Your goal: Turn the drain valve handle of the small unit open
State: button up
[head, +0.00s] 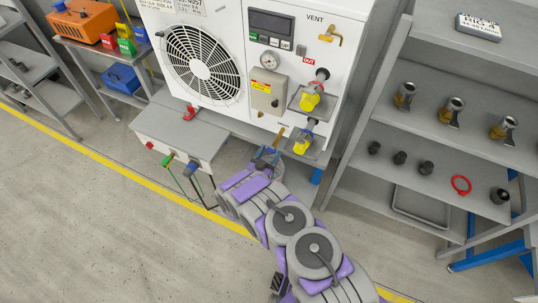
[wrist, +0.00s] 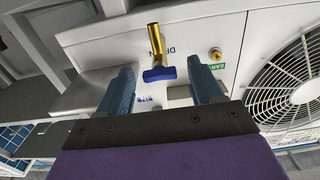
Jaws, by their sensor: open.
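The white unit (head: 215,20) with a round fan grille stands ahead of me. In the wrist view, the drain valve shows as a brass stem (wrist: 157,42) with a blue crosswise handle (wrist: 160,74), beside lettering that starts "DR". My gripper (wrist: 160,65) is open, with one blue finger on each side of the blue handle. A gap shows between the handle and each finger; how deep the handle sits between them I cannot tell. In the head view, my gripper (head: 267,156) is at the unit's lower front edge, just below the brass stem (head: 280,134), and partly hides the handle.
Yellow-handled valves (head: 309,102) are right of my gripper, one close by. A brass vent lever (head: 331,35) is higher up. A grey box (head: 180,135) with cables stands at the left. Shelves (head: 430,150) with fittings stand at the right. The floor in front is clear.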

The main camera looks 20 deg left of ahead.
jog(key=shift+w, duration=0.2)
jog(key=shift+c, duration=0.2)
jog(key=c, duration=1)
